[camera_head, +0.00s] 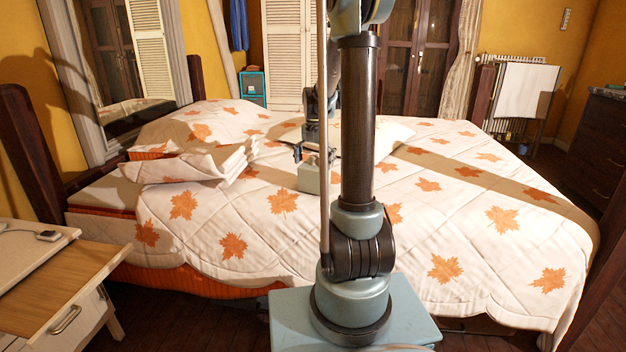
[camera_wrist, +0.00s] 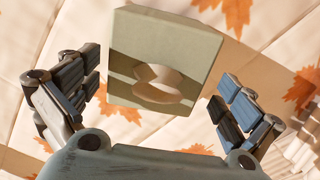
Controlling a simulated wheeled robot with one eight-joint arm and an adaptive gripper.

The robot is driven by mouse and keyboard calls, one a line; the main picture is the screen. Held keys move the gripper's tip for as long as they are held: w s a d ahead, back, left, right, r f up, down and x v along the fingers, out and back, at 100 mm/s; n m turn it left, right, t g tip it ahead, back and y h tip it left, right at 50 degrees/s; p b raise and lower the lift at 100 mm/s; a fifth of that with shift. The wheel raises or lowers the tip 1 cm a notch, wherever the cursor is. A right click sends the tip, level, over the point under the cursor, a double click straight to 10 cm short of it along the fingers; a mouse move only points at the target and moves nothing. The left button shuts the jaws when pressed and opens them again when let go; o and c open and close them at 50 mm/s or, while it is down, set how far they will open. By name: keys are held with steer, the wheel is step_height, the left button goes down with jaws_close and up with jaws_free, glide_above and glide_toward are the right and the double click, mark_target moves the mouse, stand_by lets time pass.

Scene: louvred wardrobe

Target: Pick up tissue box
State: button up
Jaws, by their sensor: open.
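The tissue box (camera_wrist: 160,45) is a pale grey-green block with an oval opening in its face. In the wrist view it sits between and just beyond the two open fingers of my gripper (camera_wrist: 158,98), with gaps on both sides. In the head view the tissue box (camera_head: 309,178) stands on the bed, partly hidden behind my arm column. My gripper (camera_head: 308,153) is right above it there, fingers pointing down. Nothing is held. I cannot tell how much height separates the fingertips from the box.
The bed (camera_head: 450,230) has a white quilt with orange leaves. Folded bedding (camera_head: 185,165) lies left of the box. A pillow (camera_head: 392,138) is behind my column. A bedside table (camera_head: 60,285) stands at the front left. The quilt to the right is clear.

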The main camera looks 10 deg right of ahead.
mark_target(314, 176)
steer(key=shift+s+f, duration=0.15)
steer(key=shift+f, duration=1.25)
steer(key=shift+s+f, duration=0.1)
steer(key=shift+f, duration=1.3)
steer(key=c, duration=1)
